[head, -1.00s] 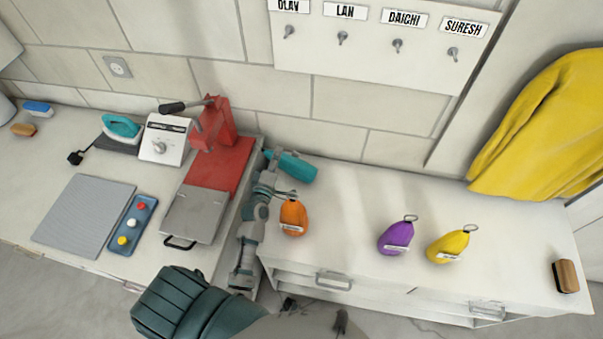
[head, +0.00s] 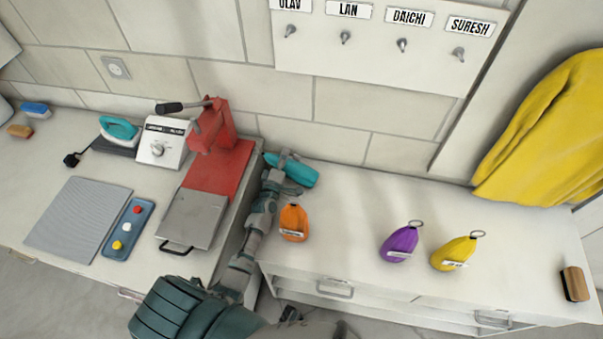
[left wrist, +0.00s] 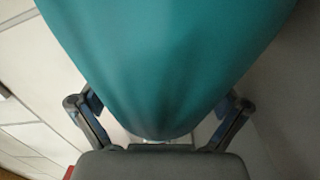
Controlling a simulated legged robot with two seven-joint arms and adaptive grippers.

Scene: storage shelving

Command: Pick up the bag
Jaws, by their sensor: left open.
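A teal bag (head: 298,171) lies at the back left of the white cabinet top, beside the red press. My left gripper (head: 288,184) is at this bag, partly covering its near left side. In the left wrist view the teal bag (left wrist: 165,60) fills the middle, with the open fingers (left wrist: 160,118) on either side of its lower end. I cannot tell whether they touch it. An orange bag (head: 294,223), a purple bag (head: 400,244) and a yellow bag (head: 455,254) stand nearer the front, each with a label. My right gripper is not in view.
A red press (head: 220,160) stands just left of my left arm. Labelled hooks hang on a white board (head: 380,45) on the wall. A yellow cloth (head: 550,130) hangs at right, and a brown brush (head: 574,284) lies at the right end. The cabinet top's middle back is clear.

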